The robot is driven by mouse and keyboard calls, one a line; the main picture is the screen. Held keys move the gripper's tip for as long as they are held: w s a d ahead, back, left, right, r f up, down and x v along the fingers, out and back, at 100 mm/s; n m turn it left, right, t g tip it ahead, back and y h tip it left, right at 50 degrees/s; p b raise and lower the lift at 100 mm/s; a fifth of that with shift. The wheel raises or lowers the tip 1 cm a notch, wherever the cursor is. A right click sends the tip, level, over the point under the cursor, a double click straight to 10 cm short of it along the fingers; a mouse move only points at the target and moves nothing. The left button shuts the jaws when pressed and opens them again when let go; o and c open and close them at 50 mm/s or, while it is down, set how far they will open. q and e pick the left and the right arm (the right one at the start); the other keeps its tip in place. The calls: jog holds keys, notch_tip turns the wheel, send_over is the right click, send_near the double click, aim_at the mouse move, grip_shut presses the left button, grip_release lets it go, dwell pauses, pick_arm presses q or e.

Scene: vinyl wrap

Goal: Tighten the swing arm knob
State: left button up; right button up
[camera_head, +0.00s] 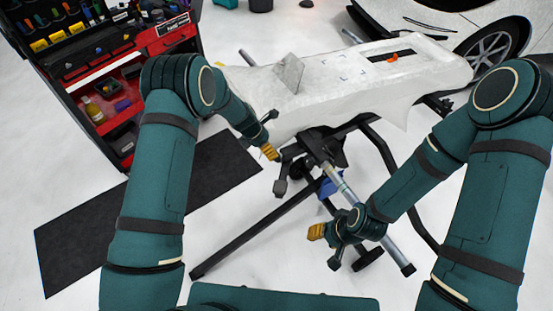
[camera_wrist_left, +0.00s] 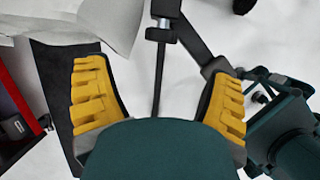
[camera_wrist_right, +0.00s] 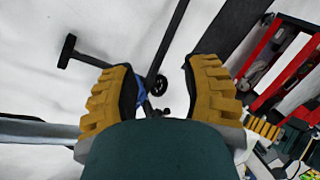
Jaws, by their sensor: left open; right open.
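The white panel (camera_head: 350,75) lies on a black stand with a grey pole (camera_head: 385,240). A black knob-like end piece (camera_head: 281,187) sticks out below the panel's front edge; I cannot tell if it is the swing arm knob. My left gripper (camera_head: 270,135) is open and empty beside the panel's front left corner. The left wrist view shows a black part with a silver collar (camera_wrist_left: 164,24) beyond the fingers. My right gripper (camera_head: 325,247) is open and empty near the pole's lower part. A blue piece (camera_head: 328,187) sits by the pole, partly hidden.
A red tool cart (camera_head: 165,40) with bottles and tools stands at the left. A black mat (camera_head: 90,230) lies on the white floor. A white car (camera_head: 450,20) is at the back right. The stand's black legs (camera_head: 235,240) spread across the floor.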

aim_at(275, 161)
pick_arm(q)
jog(key=b+x, duration=0.2)
jog(key=x, duration=0.8)
jog(key=c, duration=1.2)
